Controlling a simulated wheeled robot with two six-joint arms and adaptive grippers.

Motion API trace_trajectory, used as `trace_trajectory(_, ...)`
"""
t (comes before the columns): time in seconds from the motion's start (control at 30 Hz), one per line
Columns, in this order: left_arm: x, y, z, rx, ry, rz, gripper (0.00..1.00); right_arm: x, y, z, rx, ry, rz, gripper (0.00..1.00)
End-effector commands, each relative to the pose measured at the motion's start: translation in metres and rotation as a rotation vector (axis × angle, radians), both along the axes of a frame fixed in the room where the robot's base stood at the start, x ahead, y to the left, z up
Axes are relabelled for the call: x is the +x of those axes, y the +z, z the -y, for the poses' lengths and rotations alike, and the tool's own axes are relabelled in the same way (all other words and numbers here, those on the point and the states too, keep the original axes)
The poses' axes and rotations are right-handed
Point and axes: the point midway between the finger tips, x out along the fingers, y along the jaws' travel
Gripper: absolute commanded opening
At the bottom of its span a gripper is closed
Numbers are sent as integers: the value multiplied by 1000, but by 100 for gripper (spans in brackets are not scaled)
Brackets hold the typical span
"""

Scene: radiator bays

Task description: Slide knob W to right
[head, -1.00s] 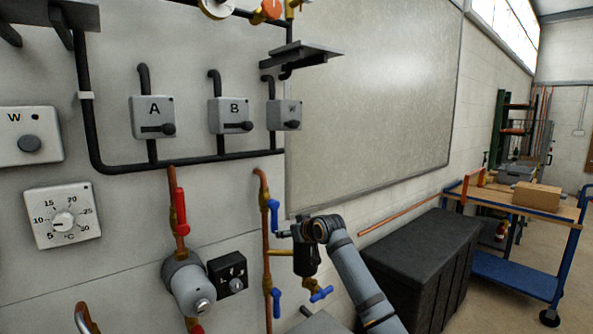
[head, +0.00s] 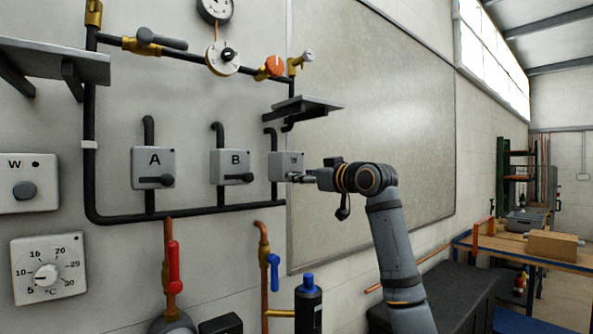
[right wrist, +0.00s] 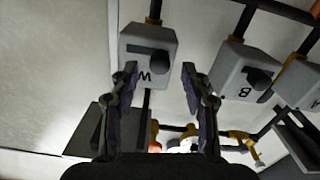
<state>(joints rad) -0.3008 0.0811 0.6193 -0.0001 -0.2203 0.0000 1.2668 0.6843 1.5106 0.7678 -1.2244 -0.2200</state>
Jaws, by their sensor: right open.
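The small grey box marked W (head: 281,164) is on the wall, right of boxes A and B. In the head view my right gripper (head: 294,177) covers its lower right part and hides its slider. In the right wrist view box W (right wrist: 136,38) appears upside down, with a dark slot and a dark slider knob (right wrist: 158,65) toward the slot's right end in that picture. My right gripper (right wrist: 159,72) is open, with one finger to each side of the knob and nothing held. Whether the fingers touch the knob is unclear. My left gripper is not in view.
Box A (head: 153,163) and box B (head: 230,163) have similar sliders. Another W box (head: 22,192) with a round knob is at far left. Black pipes surround the boxes. A dark shelf (head: 305,106) juts out just above box W. A large panel (head: 370,120) lies right.

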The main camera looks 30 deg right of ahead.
Motion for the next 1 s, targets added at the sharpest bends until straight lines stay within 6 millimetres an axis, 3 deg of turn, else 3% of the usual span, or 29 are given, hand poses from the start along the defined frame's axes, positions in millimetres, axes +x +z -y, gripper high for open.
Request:
trace_trajectory(0.1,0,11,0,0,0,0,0,21,3,-2,2,3,-2,47)
trace_trajectory(0.23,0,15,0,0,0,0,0,34,1,-3,1,0,-1,47)
trace_trajectory(0.57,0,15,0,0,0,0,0,38,0,-3,-2,-1,0,45)
trace_trajectory(0.9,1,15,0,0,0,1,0,38,-1,-3,-2,-1,0,0)
trace_trajectory(1.0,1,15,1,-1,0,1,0,38,-1,-3,-1,0,0,0)
